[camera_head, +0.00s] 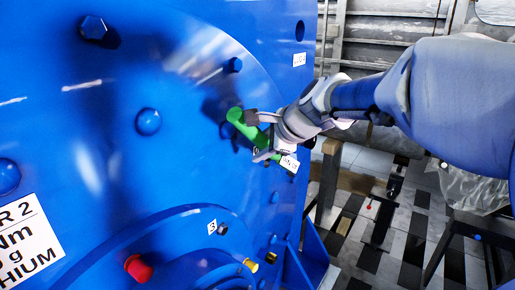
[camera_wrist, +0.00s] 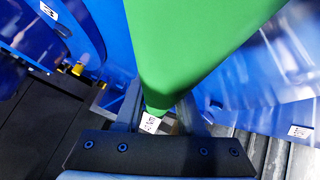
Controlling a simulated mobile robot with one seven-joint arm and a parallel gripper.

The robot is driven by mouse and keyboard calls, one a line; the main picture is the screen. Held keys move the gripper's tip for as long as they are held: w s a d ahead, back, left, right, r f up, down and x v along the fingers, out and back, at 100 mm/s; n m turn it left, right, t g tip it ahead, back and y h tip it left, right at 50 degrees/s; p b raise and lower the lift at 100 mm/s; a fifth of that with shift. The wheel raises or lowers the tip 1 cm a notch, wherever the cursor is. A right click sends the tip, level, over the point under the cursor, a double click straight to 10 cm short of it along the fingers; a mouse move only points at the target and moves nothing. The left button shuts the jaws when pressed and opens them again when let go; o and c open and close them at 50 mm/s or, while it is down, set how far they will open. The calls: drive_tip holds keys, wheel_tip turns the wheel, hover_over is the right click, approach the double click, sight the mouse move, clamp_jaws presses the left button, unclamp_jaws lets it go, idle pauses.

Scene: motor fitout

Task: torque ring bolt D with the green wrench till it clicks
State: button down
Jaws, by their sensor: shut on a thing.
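My gripper (camera_head: 262,134) is shut on the green wrench (camera_head: 240,122), in front of the blue motor face. The wrench slants from upper left to lower right, and a pale tag (camera_head: 289,164) shows at its lower end. In the wrist view the green wrench (camera_wrist: 190,40) fills the upper middle, between my gripper's fingers (camera_wrist: 160,112). Blue bolts sit around the face, among them a rounded one (camera_head: 148,122) and one behind the wrench's upper end (camera_head: 227,130). I cannot read a letter D at any bolt. Whether the wrench is seated on a bolt cannot be told.
The blue motor housing (camera_head: 170,60) fills the left side. A red cap (camera_head: 138,268) and a brass fitting (camera_head: 250,264) stick out low on it. Patterned floor (camera_head: 370,230) and metal stands lie to the right.

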drive_tip(key=f+b, duration=0.1)
drive_tip(key=s+a+f+n+t+b, duration=0.1)
drive_tip(key=b, duration=0.1)
drive_tip(key=s+f+t+h+b, duration=0.1)
drive_tip(key=b, duration=0.1)
drive_tip(key=shift+a+f, duration=0.2)
drive_tip(key=shift+a, duration=0.05)
idle(0.4)
drive_tip(key=s+d+b, duration=0.2)
drive_tip(key=s+d, duration=0.1)
drive_tip(key=d, duration=0.3)
drive_tip(key=shift+s+r, duration=0.35)
drive_tip(key=shift+r, duration=0.1)
idle(0.8)
drive_tip(key=shift+d, duration=0.1)
